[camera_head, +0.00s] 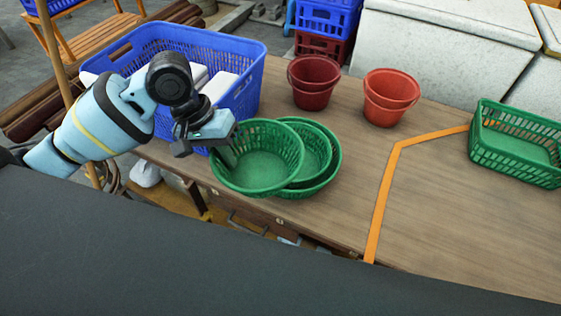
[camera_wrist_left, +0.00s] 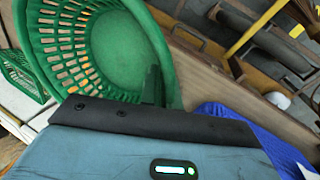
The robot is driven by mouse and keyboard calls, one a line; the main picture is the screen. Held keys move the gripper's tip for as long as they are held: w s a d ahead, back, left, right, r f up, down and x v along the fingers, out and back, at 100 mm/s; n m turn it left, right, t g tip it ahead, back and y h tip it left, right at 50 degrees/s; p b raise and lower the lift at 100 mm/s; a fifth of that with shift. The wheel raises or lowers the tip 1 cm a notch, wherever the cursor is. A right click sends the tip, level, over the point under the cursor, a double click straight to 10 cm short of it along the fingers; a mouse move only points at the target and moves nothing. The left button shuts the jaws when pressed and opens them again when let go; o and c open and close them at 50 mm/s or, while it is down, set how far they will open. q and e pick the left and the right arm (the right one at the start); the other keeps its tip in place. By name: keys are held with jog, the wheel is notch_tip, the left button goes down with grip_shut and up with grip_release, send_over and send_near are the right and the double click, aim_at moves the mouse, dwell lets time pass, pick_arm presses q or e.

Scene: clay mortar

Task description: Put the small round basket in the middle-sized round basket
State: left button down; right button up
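The small round basket (camera_head: 262,160) is green, with slotted walls, and is the leftmost of three round green baskets in the head view. My left gripper (camera_head: 226,152) is at its left rim, with a finger inside the wall, and appears shut on it. The basket is slightly tilted and overlaps the middle-sized round basket (camera_head: 318,150), whose left part it hides. The middle-sized basket sits inside a larger green round basket (camera_head: 331,176) on the table. In the left wrist view the small basket (camera_wrist_left: 130,50) fills the upper left. My right gripper is not in view.
The wooden table (camera_head: 440,220) has an orange line (camera_head: 385,190) across it. A blue crate (camera_head: 245,65) with white items stands behind my left gripper. Red buckets (camera_head: 313,85) stand at the back, and a green rectangular basket (camera_head: 520,145) at right. The table's middle is clear.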

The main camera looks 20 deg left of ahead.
pick_arm(q)
jog(key=w+d+f+n+t+y, duration=0.1)
jog(key=w+d+f+n, duration=0.2)
jog(key=w+f+n, duration=0.2)
jog(key=w+d+f+n+t, duration=0.2)
jog(key=w+d+f+n, duration=0.1)
jog(key=w+f+n, duration=0.3)
jog(key=shift+w+d+f+y+b, duration=0.4)
jog(key=shift+w+f, duration=0.8)
jog(key=shift+w, duration=0.35)
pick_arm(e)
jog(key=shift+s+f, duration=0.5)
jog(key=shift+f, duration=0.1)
pick_arm(q)
notch_tip(320, 180, down, 4)
jog(key=shift+f+b, duration=0.25)
jog(key=shift+b, duration=0.15)
jog(key=shift+f, duration=0.2)
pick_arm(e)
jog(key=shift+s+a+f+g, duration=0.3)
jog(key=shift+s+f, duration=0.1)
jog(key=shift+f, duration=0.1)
pick_arm(q)
jog(key=shift+f, duration=0.55)
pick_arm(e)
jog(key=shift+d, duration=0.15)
pick_arm(q)
jog(key=c, duration=1.9)
grip_release()
